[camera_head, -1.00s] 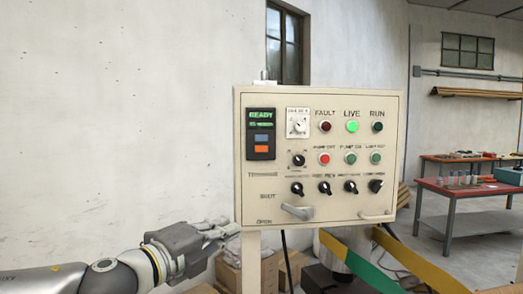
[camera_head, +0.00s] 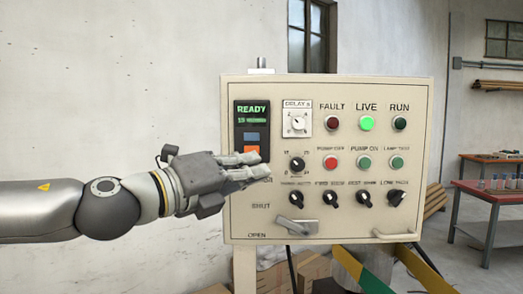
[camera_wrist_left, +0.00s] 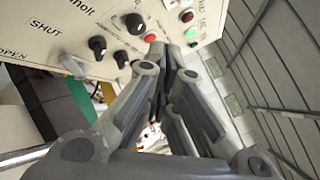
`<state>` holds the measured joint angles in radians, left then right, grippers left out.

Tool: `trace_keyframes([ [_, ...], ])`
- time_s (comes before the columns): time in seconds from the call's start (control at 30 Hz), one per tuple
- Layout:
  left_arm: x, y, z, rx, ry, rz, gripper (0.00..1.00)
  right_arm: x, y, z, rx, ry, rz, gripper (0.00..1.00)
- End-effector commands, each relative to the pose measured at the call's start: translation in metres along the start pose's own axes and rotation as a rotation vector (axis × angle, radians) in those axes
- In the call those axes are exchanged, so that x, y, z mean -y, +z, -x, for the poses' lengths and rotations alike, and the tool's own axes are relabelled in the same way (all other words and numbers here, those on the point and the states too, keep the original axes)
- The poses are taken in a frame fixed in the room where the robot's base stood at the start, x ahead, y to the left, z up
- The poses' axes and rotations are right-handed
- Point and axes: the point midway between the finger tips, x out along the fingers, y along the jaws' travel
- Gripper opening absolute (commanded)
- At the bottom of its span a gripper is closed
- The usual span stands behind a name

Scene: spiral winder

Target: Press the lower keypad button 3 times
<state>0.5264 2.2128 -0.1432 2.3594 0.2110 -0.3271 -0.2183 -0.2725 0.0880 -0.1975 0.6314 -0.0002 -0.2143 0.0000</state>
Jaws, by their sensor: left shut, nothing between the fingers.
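The keypad (camera_head: 253,112) is a black unit at the upper left of the beige control panel, with a lit green READY display. Its upper button is blue (camera_head: 251,137). The lower button (camera_head: 251,149) is orange, and its lower part is close behind my fingers in the head view. My left gripper (camera_head: 263,168) is shut and empty, in front of the panel just below the keypad. I cannot tell whether it touches the panel. In the left wrist view the closed fingers (camera_wrist_left: 172,58) point toward the panel; the keypad is not visible there. My right gripper is not in view.
The panel (camera_head: 330,90) carries lamps, push buttons and black knobs right of the keypad. A grey lever (camera_head: 297,226) sticks out at its lower left, and a handle (camera_head: 397,235) at its lower right. A red table (camera_head: 490,190) stands far right.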

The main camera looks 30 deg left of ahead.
Motion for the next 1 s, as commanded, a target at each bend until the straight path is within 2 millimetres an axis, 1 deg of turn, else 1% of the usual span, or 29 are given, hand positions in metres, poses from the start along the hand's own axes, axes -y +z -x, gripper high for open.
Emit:
trace_keyframes([
  [0.03,0.0,0.0,0.0,0.0,0.0,0.0,0.0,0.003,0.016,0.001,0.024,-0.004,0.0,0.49],
  [0.1,0.0,0.0,0.0,0.0,0.0,0.0,0.0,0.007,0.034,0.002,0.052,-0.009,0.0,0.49],
  [0.2,-0.001,0.001,-0.001,0.0,0.0,0.001,0.0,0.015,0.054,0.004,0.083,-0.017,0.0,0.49],
  [0.27,-0.002,0.002,-0.003,0.0,0.0,0.001,0.0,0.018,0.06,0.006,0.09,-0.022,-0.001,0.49],
  [0.37,-0.006,0.007,-0.01,0.0,0.0,0.002,0.0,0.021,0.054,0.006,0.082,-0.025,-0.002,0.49],
  [0.53,-0.019,0.019,-0.026,0.0,0.001,0.005,0.0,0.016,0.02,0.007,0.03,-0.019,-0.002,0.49],
  [0.6,-0.023,0.025,-0.034,0.0,0.001,0.005,0.0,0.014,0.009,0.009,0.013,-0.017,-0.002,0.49],
  [0.63,-0.026,0.026,-0.036,0.0,0.001,0.005,0.0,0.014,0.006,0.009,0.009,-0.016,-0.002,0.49],
  [0.77,-0.034,0.035,-0.048,0.0,0.001,0.004,0.0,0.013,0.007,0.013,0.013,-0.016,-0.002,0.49],
  [1.0,-0.043,0.043,-0.06,0.0,0.001,0.002,0.0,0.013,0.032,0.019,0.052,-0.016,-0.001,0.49],
])
